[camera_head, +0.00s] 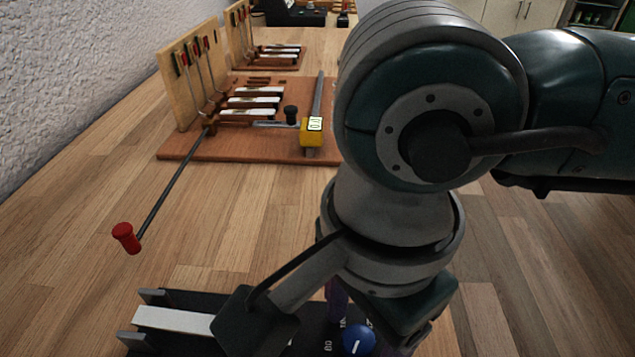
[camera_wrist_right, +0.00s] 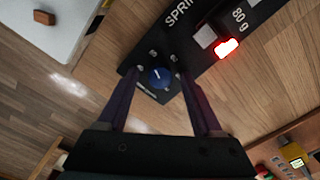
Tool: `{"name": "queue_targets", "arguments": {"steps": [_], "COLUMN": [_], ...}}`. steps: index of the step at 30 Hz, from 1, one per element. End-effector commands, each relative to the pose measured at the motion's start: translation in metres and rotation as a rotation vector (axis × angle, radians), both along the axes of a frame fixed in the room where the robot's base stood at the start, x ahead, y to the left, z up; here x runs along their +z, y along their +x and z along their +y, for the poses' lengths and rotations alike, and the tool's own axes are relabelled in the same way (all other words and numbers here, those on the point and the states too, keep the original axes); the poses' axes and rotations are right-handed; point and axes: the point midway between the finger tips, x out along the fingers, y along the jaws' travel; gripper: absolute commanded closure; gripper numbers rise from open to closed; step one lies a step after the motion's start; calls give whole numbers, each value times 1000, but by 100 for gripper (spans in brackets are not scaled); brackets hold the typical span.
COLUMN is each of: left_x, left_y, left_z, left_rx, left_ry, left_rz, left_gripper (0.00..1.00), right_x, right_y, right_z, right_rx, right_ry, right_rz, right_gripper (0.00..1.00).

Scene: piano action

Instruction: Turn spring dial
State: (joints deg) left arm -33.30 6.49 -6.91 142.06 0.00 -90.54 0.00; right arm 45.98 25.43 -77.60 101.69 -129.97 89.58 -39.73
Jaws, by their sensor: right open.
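The spring dial is a blue round knob (camera_head: 359,340) with a white pointer mark, on a black panel (camera_wrist_right: 145,60) with white lettering and tick labels. In the right wrist view the knob (camera_wrist_right: 158,77) lies between the two dark purple fingertips of my right gripper (camera_wrist_right: 158,84). The fingers are open, one on each side, with a gap to the knob. I cannot tell their height above the panel. In the head view my right arm hides most of the gripper and part of the panel. My left gripper is not in view.
A red light (camera_wrist_right: 227,48) is lit beside the "80 g" label. Bare tabletop lies between the board and panel.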

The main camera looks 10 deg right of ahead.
Motion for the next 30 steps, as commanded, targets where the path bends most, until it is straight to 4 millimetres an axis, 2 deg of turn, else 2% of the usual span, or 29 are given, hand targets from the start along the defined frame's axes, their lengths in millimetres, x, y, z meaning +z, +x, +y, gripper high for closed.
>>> {"name": "queue_targets", "arguments": {"steps": [2, 20, 26, 30], "left_x": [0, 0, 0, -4], "left_y": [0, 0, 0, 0], "left_z": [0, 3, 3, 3], "left_rx": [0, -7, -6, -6], "left_ry": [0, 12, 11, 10], "left_rz": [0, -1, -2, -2], "left_gripper": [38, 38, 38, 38], "right_x": [0, 1, 1, -1], "right_y": [0, 0, 0, 0], "right_z": [0, 0, 0, 0], "right_rx": [0, 0, -1, -68], "right_ry": [0, 0, 0, 0], "right_rz": [0, 0, 0, -1], "right_gripper": [33, 100, 100, 100]}}
